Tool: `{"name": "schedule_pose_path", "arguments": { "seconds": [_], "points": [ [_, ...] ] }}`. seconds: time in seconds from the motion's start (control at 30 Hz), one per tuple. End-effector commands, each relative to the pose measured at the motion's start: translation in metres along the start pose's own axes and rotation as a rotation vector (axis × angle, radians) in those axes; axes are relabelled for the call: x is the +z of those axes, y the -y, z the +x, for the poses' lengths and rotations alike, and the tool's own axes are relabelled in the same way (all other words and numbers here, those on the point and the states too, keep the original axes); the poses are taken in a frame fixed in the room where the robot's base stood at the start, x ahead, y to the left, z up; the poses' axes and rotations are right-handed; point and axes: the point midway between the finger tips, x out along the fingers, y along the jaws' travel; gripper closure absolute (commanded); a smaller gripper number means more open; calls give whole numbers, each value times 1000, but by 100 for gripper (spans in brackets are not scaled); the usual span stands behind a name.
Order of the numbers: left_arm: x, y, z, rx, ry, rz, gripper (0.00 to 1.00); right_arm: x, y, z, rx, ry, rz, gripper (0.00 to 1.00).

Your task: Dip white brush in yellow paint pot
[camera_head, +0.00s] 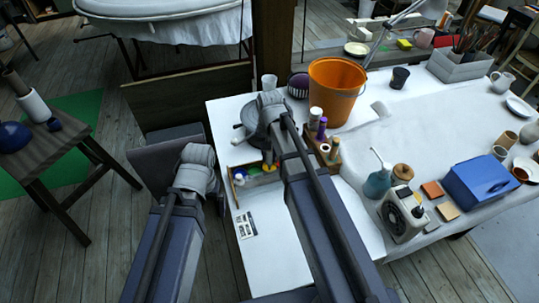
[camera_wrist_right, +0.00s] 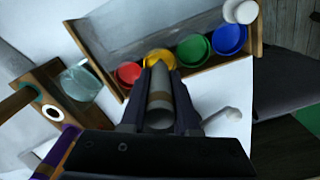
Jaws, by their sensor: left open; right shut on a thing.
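The white brush (camera_wrist_right: 160,112) is a pale cylinder between the fingers of my right gripper (camera_wrist_right: 160,72), which is shut on it. The brush points away from the wrist camera, toward the yellow paint pot (camera_wrist_right: 160,56). Its far end is hidden, so I cannot tell whether it touches the paint. The yellow pot sits in a wooden tray (camera_wrist_right: 88,52) between a red pot (camera_wrist_right: 129,73) and a green pot (camera_wrist_right: 194,50). In the head view my right arm covers part of the tray. My left gripper (camera_head: 218,196) is apart from the table's left edge, its fingers mostly hidden.
A blue pot (camera_wrist_right: 229,39) and a white pot (camera_wrist_right: 241,11) are in the same tray. A wooden holder with bottles (camera_head: 323,150) stands right of my right arm, near an orange bucket (camera_head: 335,92). A printed card (camera_head: 246,225) lies on the white table (camera_head: 262,258).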

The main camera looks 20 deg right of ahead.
Motion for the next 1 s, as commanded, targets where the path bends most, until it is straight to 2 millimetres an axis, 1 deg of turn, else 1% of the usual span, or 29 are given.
{"name": "schedule_pose_path", "arguments": {
  "seconds": [0.17, 0.27, 0.9, 1.0],
  "points": [
    [0, 0, -2, 0, 0, 0, 0, 0, 0, -2, 0, 0, 0, 100],
    [0, 1, -7, 0, 0, 0, 0, 0, 0, -8, 0, 0, 0, 100],
    [4, 6, -68, 0, 0, 0, 0, 0, 0, -68, 0, 0, 0, 100],
    [4, 7, -72, 0, 0, 0, 0, 0, 0, -72, 0, 0, 0, 100]
  ]
}}
